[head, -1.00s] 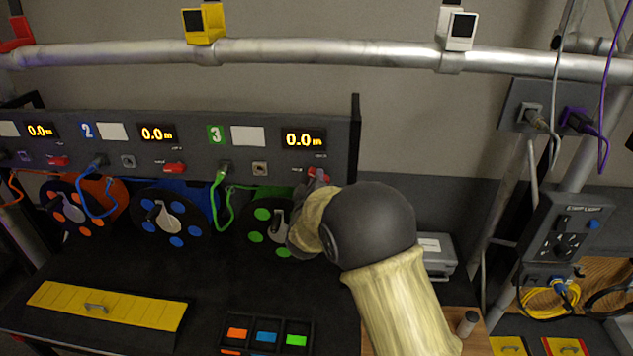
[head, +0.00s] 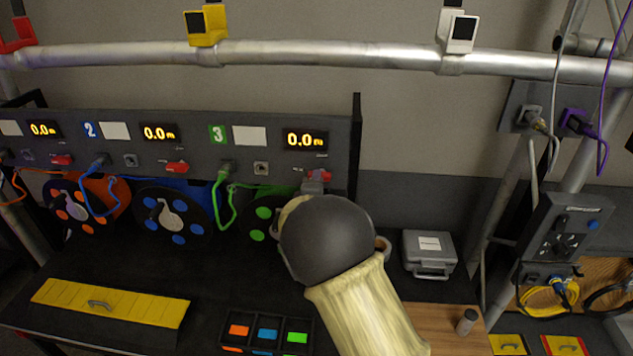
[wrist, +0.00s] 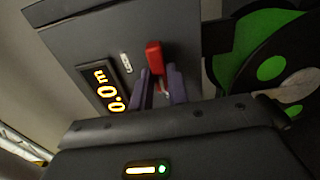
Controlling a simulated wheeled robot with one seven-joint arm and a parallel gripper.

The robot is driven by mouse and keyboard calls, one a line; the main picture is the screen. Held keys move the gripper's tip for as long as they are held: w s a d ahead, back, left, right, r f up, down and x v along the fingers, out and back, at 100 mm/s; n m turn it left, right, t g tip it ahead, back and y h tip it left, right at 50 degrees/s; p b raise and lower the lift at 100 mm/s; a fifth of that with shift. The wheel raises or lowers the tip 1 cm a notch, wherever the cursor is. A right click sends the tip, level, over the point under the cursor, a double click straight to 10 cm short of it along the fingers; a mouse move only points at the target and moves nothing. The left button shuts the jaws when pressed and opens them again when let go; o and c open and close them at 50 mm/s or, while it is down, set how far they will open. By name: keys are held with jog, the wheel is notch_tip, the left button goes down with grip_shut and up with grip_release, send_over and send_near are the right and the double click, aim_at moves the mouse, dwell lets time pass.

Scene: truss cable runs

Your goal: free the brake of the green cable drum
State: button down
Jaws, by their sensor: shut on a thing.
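The green cable drum (head: 262,213), a black disc with green spots, sits under panel section 3, partly hidden by my arm. It also shows at the right of the wrist view (wrist: 270,68). Its red brake lever (head: 321,175) is on the panel below the right-hand 0.0 m display. In the wrist view the red lever (wrist: 154,57) stands between the two purple-grey fingers of my gripper (wrist: 159,83). My gripper (head: 312,184) is shut on the lever. The lever's base is partly hidden by the fingers.
A green cable (head: 225,195) hangs from its plug left of my arm. Blue (head: 172,215) and orange (head: 75,205) drums stand further left. A grey case (head: 429,253) and a small cylinder (head: 467,321) are to the right. A pipe (head: 330,53) crosses above.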

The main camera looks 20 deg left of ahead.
jog(key=c, duration=1.4)
grip_release()
jog(key=shift+o, duration=0.2)
jog(key=b+v, duration=0.6)
jog(key=v, duration=1.1)
jog(key=shift+s, duration=0.2)
jog(key=shift+d, duration=0.1)
